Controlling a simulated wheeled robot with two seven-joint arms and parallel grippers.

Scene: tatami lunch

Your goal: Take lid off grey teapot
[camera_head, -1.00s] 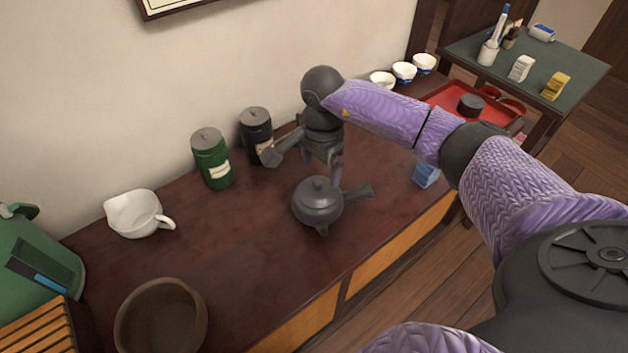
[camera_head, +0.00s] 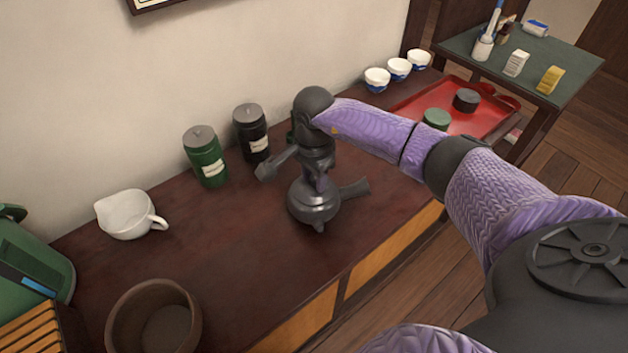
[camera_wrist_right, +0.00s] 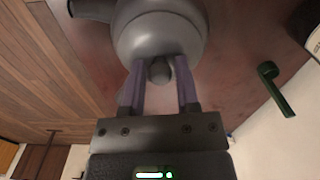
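The grey teapot (camera_head: 312,207) stands on the dark wooden cabinet top, its side handle pointing right and its spout toward the front. Its lid is on. My right gripper (camera_head: 318,184) points down over the lid and hides most of the knob in the head view. In the right wrist view, the two purple fingers of my right gripper (camera_wrist_right: 160,85) stand on either side of the lid knob (camera_wrist_right: 159,70), with a small gap visible on each side. The teapot body (camera_wrist_right: 158,35) fills the top middle there. My left gripper is not in view.
Green canister (camera_head: 206,158) and black canister (camera_head: 251,134) stand by the wall, left of my wrist. A white pitcher (camera_head: 128,215) and brown bowl (camera_head: 153,318) are further left. A red tray (camera_head: 476,121) and several white cups (camera_head: 398,68) are at the right.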

